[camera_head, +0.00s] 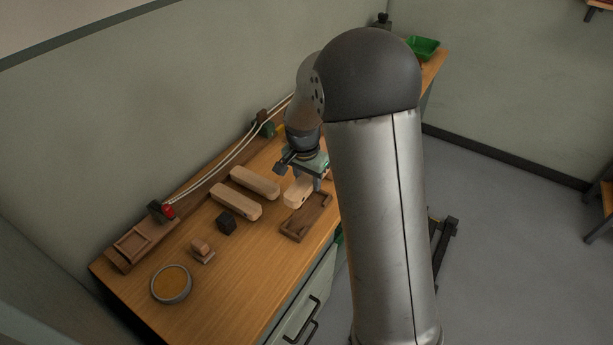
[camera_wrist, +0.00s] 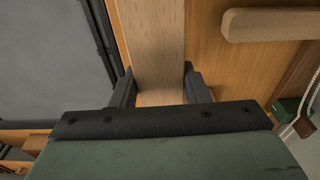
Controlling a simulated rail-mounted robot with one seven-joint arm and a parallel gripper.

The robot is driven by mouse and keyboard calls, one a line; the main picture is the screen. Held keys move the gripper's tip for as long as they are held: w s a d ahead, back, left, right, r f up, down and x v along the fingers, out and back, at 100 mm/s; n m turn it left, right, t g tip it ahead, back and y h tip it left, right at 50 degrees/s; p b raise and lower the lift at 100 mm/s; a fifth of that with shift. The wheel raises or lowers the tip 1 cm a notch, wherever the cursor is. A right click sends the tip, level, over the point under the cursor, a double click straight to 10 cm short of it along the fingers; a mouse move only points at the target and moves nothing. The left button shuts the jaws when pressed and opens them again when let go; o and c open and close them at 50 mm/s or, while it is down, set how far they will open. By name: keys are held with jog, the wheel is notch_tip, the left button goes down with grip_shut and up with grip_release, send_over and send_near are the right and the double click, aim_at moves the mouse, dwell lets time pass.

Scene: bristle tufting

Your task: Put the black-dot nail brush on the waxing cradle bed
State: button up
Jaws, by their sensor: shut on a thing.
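My gripper (camera_head: 306,176) is shut on a pale wooden nail brush (camera_head: 295,194), partly hidden by the gripper and my arm. In the wrist view the two dark fingers (camera_wrist: 159,80) stand on either side of the brush's long pale block (camera_wrist: 152,30). A small dark mark seems to show on its near end in the head view, but I cannot tell if it is a black dot. A brown wooden frame (camera_head: 319,229), seemingly the waxing cradle, lies just in front of the held brush. Its bed looks empty. I cannot tell whether the brush touches the table.
Two similar pale blocks (camera_head: 235,203) (camera_head: 256,182) lie left of the gripper. A dark cube (camera_head: 226,223), a small wooden piece (camera_head: 202,248) and a round amber-filled dish (camera_head: 171,284) are further left. A corded rail (camera_head: 225,162) runs along the back. The table's front edge is close to the cradle.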

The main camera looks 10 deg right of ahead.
jog(key=shift+f+b, duration=3.15)
jog(key=shift+f, duration=1.4)
jog(key=shift+f+b, duration=0.45)
jog(key=shift+f, duration=0.05)
jog(key=o, duration=1.2)
notch_tip(320, 180, up, 17)
send_over(303, 183)
jog(key=shift+r, duration=0.2)
jog(key=s+f+n, duration=0.1)
jog(key=s+n, duration=0.2)
jog(key=s, duration=0.5)
jog(key=s+f+n, duration=0.1)
jog(key=s+n, duration=0.2)
jog(key=s, duration=0.6)
jog(key=s+f+n+y+p, duration=0.1)
jog(key=s+f+n, duration=0.1)
jog(key=s, duration=0.7)
jog(key=shift+s+d+f+n+g, duration=0.1)
jog(key=shift+s+d+n+g, duration=0.15)
jog(key=shift+n, duration=0.55)
